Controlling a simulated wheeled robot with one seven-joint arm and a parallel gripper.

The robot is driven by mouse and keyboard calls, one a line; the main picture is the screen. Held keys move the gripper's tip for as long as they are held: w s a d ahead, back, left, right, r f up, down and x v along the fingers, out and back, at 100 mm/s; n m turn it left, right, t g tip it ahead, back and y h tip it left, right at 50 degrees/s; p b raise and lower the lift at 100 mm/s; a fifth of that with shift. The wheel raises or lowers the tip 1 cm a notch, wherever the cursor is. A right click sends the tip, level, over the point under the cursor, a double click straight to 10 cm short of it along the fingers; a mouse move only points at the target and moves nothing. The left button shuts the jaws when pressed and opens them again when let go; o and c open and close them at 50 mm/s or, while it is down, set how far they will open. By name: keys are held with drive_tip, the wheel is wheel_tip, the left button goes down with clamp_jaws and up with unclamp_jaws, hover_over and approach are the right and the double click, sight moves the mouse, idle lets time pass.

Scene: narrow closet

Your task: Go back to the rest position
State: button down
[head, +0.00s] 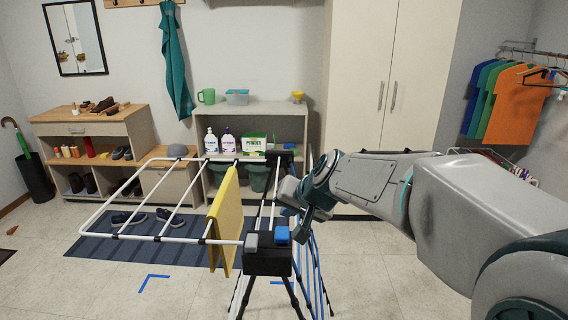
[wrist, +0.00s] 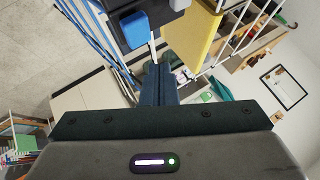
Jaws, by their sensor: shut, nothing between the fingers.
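My gripper (wrist: 158,84) is shut and empty, its two dark fingers side by side in the wrist view. In the head view my arm reaches in from the right, and its end is just behind and right of the black box on the drying rack; the fingertips are hard to make out there. The white drying rack (head: 128,237) stands in front of me with a yellow cloth (head: 224,222) hung over it. The cloth also shows in the wrist view (wrist: 196,35).
The black box (head: 268,262) with a grey and a blue block sits at the rack's near end, close to my gripper. Behind are a shelf (head: 262,107) with bottles, a tall cabinet (head: 385,80) and a shoe bench (head: 90,125). Clothes (head: 505,100) hang at right. The floor at front left is open.

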drive_tip(key=s+d+f+g+h, duration=0.1)
drive_tip(key=s+d+f, duration=0.2)
drive_tip(key=s, duration=0.4)
drive_tip(key=s+d+f+n+g+h, duration=0.1)
drive_tip(key=s+d+f+h, duration=0.1)
drive_tip(key=s+d, duration=0.4)
drive_tip(key=s+d+f+n+g+h, duration=0.1)
drive_tip(key=s+d, duration=0.4)
drive_tip(key=s, duration=0.5)
wheel_tip(320, 180, down, 3)
drive_tip(key=shift+r+g+h, duration=0.2)
drive_tip(key=shift+g+h, duration=0.1)
drive_tip(key=shift+g, duration=0.3)
